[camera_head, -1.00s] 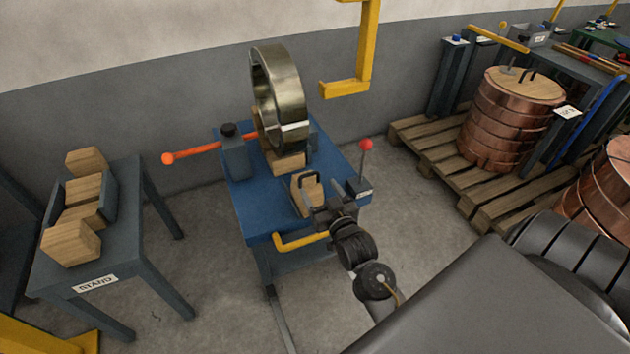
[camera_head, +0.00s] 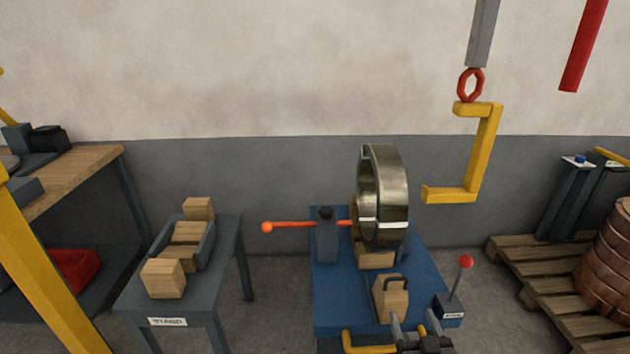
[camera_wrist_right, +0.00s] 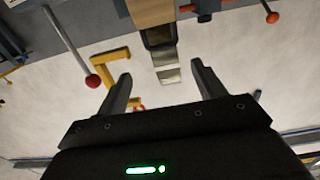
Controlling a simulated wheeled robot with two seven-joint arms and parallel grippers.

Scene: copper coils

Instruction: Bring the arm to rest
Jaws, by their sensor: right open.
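My right gripper (camera_head: 418,330) is low in the head view, just in front of the wooden block with a dark handle (camera_head: 390,298) on the blue table (camera_head: 335,290). Its two fingers also show in the right wrist view (camera_wrist_right: 160,84), spread apart with nothing gripped between them. In that view, wood and metallic surfaces lie beyond the fingertips. In the head view the gripper's lower part is cut off by the frame edge. My left gripper is in neither view.
A shiny metal ring (camera_head: 393,190) stands upright on the blue table, beside an orange bar (camera_head: 290,225). A red-knobbed lever (camera_head: 458,280) is at the right. A yellow hook (camera_head: 485,150) hangs behind. A stand (camera_head: 222,250) with wooden blocks is left; a pallet (camera_head: 515,262) is right.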

